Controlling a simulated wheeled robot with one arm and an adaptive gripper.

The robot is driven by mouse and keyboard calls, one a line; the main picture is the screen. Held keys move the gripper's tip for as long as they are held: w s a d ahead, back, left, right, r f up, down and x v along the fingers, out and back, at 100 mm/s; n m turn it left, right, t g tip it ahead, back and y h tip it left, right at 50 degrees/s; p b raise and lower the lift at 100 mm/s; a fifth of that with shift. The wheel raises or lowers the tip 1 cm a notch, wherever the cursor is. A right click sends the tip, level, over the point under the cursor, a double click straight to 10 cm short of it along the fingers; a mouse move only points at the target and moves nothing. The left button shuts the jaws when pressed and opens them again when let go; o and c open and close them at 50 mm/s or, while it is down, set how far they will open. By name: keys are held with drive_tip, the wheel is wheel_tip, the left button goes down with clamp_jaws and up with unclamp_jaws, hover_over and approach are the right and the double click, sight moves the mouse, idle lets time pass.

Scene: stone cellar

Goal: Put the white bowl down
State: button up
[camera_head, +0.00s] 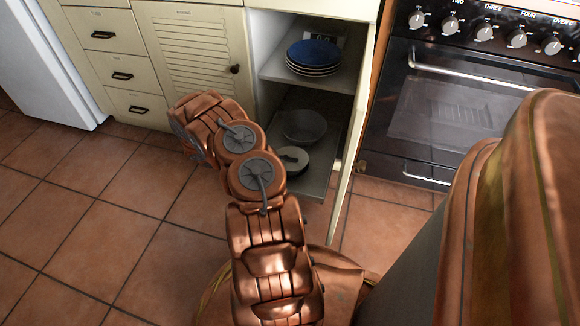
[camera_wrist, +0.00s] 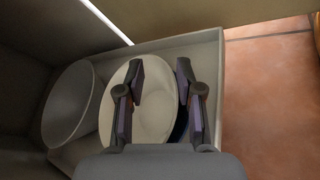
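The white bowl (camera_wrist: 153,119) sits in the lower part of the open cupboard, to the right of a grey bowl in the wrist view. My gripper (camera_wrist: 160,100) is over its right side, with the two fingers spread apart. One finger is over the bowl's inside and the other is by its right rim. I see a gap between the fingers and no firm grip on the rim. In the head view the white bowl (camera_head: 296,165) shows partly past my arm, and the gripper is mostly hidden.
A grey bowl (camera_head: 305,127) stands on the same cupboard shelf (camera_wrist: 210,65). Blue and pale plates (camera_head: 314,55) are stacked on the shelf above. A dark blue edge (camera_wrist: 180,125) shows beside the white bowl. The open door (camera_head: 348,160) and the oven (camera_head: 450,100) bound the right side.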

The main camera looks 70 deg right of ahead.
drive_tip(key=p+v, duration=0.3)
drive_tip(key=v, duration=0.9)
drive_tip(key=shift+r, duration=0.5)
drive_tip(key=a+r+m+t+y, duration=0.1)
drive_tip(key=a+r, duration=0.6)
drive_tip(key=r, duration=0.4)
drive_tip(key=a+r+m+t+y, duration=0.1)
drive_tip(key=a+r+t, duration=0.1)
drive_tip(key=a+r, duration=0.75)
drive_tip(key=s+a+r+t+y, duration=0.1)
drive_tip(key=s+a+r+t, duration=0.1)
drive_tip(key=a, duration=0.6)
drive_tip(key=s+a+r+n+t+y, duration=0.1)
drive_tip(key=s+a+r+y, duration=0.1)
drive_tip(key=s+a+r, duration=0.2)
drive_tip(key=s+a+r+n+t+y, duration=0.1)
drive_tip(key=s+a+r+t+y, duration=0.1)
drive_tip(key=s+a, duration=0.6)
drive_tip(key=a+r, duration=0.1)
drive_tip(key=a, duration=0.4)
drive_tip(key=shift+a+t, duration=0.3)
drive_tip(key=shift+a, duration=0.05)
drive_tip(key=shift+r+p, duration=0.25)
drive_tip(key=shift+p, duration=0.05)
